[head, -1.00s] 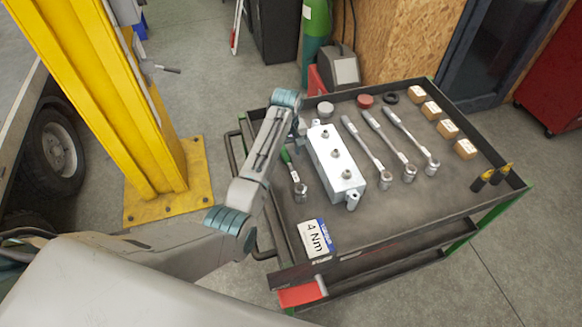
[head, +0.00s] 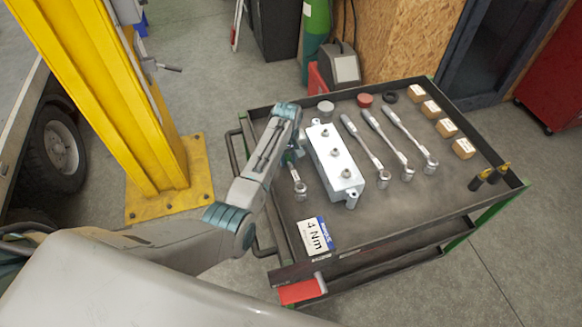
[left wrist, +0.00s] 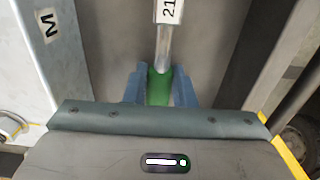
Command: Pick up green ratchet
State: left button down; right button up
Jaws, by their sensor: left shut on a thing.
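The green ratchet (head: 299,188) lies on the cart tray, left of the grey metal block. Its silver shaft and round head show in the head view; its green handle is hidden under my left gripper (head: 290,155). In the left wrist view, the green handle (left wrist: 159,88) sits between the two blue fingers of my left gripper (left wrist: 160,84), which are shut on it. The silver shaft with a white label (left wrist: 166,35) points away from the gripper. I cannot tell whether the ratchet is lifted off the tray. My right gripper is not in view.
The grey block (head: 333,165) stands close right of the ratchet. Three silver ratchets (head: 368,148) lie beyond it. A 4 Nm card (head: 315,236) lies near the front. The tray's raised rim (head: 400,236) surrounds them. A yellow post (head: 110,100) stands at left.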

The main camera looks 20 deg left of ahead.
aim_at(288, 158)
pick_arm(q)
jog(key=shift+r, duration=0.1)
jog(key=shift+r, duration=0.3)
notch_tip(288, 158, up, 9)
jog(key=shift+r+b, duration=0.15)
jog(key=shift+b, duration=0.9)
jog(key=c, duration=1.8)
grip_release()
jog(key=shift+c, duration=0.2)
grip_shut()
